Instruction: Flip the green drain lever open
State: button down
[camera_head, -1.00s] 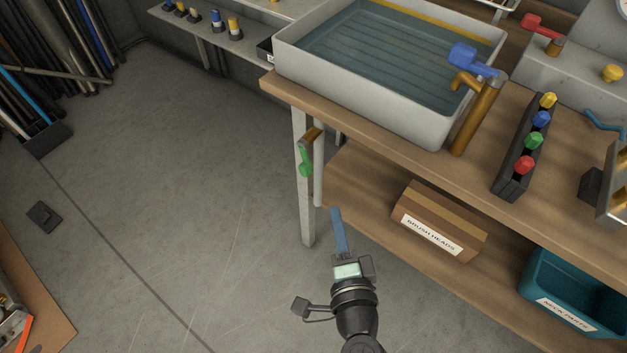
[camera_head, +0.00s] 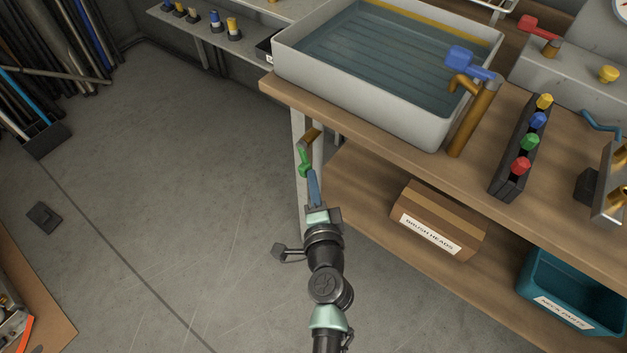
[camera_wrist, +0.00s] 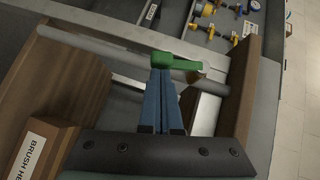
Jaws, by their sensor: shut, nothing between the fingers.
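The green drain lever (camera_head: 304,161) hangs below a brass valve (camera_head: 311,136) on the pipe beside the table leg, under the sink's left front corner. My gripper (camera_head: 313,174) is shut and empty, its blue fingers pointing up at the lever's lower part. In the wrist view the green lever (camera_wrist: 176,62) lies across the picture just beyond the tips of my gripper (camera_wrist: 160,72). The tips look very close to it; I cannot tell if they touch. The fingers hide part of the lever's lower end in the head view.
A wooden bench (camera_head: 372,137) carries a grey sink (camera_head: 369,100) full of water. Its lower shelf holds a cardboard box (camera_head: 432,222) and a teal bin (camera_head: 570,292). A pale table leg (camera_head: 297,170) stands beside the lever.

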jog(key=f+m+t+b, duration=0.1)
jog(key=b, duration=0.4)
jog(key=w+a+m+t+b, duration=0.1)
jog(key=b, duration=0.4)
jog(key=shift+f+y+b, duration=0.3)
jog(key=shift+f+b, duration=0.05)
jog(key=shift+f, duration=0.05)
jog(key=shift+a, duration=0.1)
jog(key=shift+r+b, duration=0.15)
jog(key=shift+b, duration=0.2)
jog(key=shift+r, duration=0.15)
